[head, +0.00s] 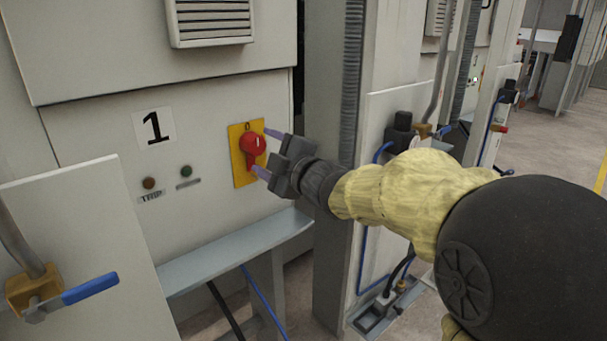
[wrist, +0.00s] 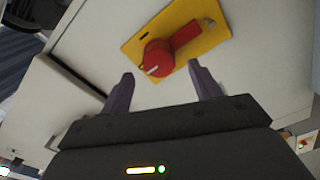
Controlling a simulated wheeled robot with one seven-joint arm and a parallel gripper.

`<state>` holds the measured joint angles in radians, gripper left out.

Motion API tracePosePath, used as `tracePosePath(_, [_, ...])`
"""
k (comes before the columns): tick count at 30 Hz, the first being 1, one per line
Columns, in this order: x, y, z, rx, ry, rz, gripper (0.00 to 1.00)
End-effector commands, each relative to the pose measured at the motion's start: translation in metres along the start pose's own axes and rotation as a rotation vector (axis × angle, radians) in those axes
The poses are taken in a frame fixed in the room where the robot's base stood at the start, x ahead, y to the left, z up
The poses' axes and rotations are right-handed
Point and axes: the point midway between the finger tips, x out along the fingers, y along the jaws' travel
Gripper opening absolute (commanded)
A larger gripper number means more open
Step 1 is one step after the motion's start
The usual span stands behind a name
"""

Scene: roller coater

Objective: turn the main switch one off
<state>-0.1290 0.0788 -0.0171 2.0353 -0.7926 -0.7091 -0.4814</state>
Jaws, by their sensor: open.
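The main switch is a red rotary knob (head: 253,145) on a yellow plate (head: 237,168), on the cabinet panel beside a label "1" (head: 154,127). In the wrist view the knob (wrist: 158,58) has a white mark and a red handle part reaching across the yellow plate (wrist: 207,37). My gripper (head: 262,152) is open in front of the switch, one finger near the plate's top and one near its lower right. In the wrist view my gripper's two fingers (wrist: 160,80) stand apart on either side below the knob. I see no clear contact.
A brown-red lamp (head: 149,183) marked TRIP and a green lamp (head: 186,171) sit left of the switch. A grey ledge (head: 235,250) juts out below. A blue-handled valve (head: 88,288) stands at lower left. A cabinet edge and conduit (head: 352,80) rise to the right.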

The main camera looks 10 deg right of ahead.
Motion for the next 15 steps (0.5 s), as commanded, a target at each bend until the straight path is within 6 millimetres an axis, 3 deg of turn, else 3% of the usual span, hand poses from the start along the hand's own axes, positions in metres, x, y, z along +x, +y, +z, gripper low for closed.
tracePosePath(15, [-0.104, 0.000, 0.000, 0.000, -0.001, 0.001, 0.63])
